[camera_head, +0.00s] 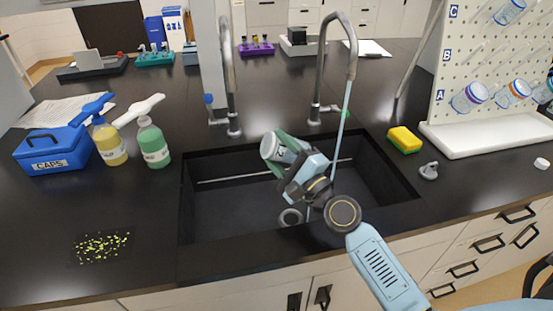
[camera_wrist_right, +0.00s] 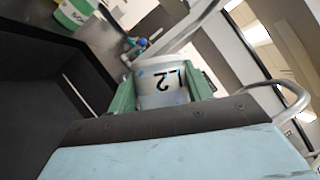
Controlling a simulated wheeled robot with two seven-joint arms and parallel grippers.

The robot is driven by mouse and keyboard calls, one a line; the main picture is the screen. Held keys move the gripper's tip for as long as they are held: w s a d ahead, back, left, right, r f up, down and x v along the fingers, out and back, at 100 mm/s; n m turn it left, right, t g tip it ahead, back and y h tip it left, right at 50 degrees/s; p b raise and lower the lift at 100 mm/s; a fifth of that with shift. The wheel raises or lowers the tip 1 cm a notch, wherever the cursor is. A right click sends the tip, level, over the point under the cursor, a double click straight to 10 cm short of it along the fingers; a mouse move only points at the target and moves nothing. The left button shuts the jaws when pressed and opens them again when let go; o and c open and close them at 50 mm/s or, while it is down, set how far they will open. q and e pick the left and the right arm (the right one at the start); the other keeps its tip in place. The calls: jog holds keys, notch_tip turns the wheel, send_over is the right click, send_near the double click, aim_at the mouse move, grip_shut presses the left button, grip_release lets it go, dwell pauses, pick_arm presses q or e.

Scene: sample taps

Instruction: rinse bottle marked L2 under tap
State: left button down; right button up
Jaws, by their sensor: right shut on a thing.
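My right gripper (camera_head: 282,152) reaches over the black sink (camera_head: 225,205) and is shut on a clear bottle (camera_head: 271,146) with a white label. In the right wrist view the bottle (camera_wrist_right: 162,84) sits between the green fingers, with the mark L2 upside down. The bottle is tilted, and the gripper hides part of it. My left gripper is not in view.
The left tap (camera_head: 229,80) has a blue handle and shows no water. Left stand a blue CAPS box (camera_head: 50,150), a yellow bottle (camera_head: 109,145) and a green bottle (camera_head: 153,145). Right are a sponge (camera_head: 404,139), a grey object (camera_head: 429,171) and a peg rack (camera_head: 480,60) holding bottles.

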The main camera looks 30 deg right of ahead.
jog(key=shift+d+r+m+t+h+b, duration=0.2)
jog(key=shift+r+m+t+h+b, duration=0.15)
jog(key=shift+m+t+b, duration=0.35)
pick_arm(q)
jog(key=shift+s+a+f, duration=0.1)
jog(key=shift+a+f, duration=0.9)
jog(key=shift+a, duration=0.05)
pick_arm(e)
jog(key=shift+d+r+m, duration=0.1)
jog(key=shift+r+m, duration=0.15)
jog(key=shift+m, duration=0.35)
jog(key=shift+c, duration=0.2)
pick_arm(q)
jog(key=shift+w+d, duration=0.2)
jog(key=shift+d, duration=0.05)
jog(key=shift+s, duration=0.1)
